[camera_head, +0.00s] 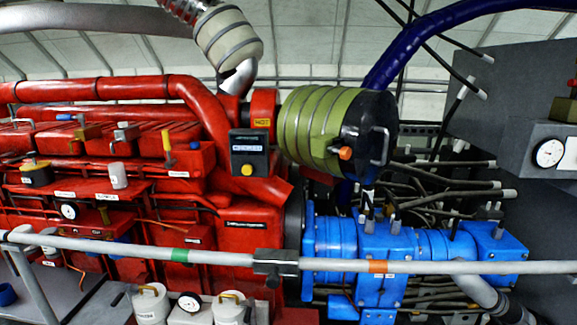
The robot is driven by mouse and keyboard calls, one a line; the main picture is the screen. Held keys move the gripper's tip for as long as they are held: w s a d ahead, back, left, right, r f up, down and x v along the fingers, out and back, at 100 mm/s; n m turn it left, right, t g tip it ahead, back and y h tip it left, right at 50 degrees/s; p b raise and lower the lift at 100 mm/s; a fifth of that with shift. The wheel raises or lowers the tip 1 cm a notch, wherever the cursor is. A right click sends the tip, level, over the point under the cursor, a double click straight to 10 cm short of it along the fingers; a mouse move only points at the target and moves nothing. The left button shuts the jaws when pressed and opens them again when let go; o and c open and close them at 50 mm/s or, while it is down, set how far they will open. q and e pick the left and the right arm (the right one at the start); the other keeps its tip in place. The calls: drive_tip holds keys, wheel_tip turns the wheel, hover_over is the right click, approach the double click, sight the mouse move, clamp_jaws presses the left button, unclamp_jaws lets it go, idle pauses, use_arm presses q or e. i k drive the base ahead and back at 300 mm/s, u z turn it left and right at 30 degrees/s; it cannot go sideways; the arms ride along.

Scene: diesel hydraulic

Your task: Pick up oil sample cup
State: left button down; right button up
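A small pale grey cup (118,175) stands upright on a red ledge of the engine at the left. It looks like the oil sample cup, but the label (107,196) below it is too small to read for certain. Its front and rim show clearly, and nothing covers it. Neither of my grippers shows in the head view.
A grey rail (440,267) with green and orange bands crosses the front. White lidded canisters (150,303) and a gauge (190,302) stand low in front. A black-and-yellow container (37,174) is left of the cup. Red pipes (120,90) run above.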

sight(118, 175)
drive_tip(key=k, duration=0.5)
drive_tip(key=u, duration=1.45)
drive_tip(key=i, duration=0.8)
drive_tip(key=z, duration=1.6)
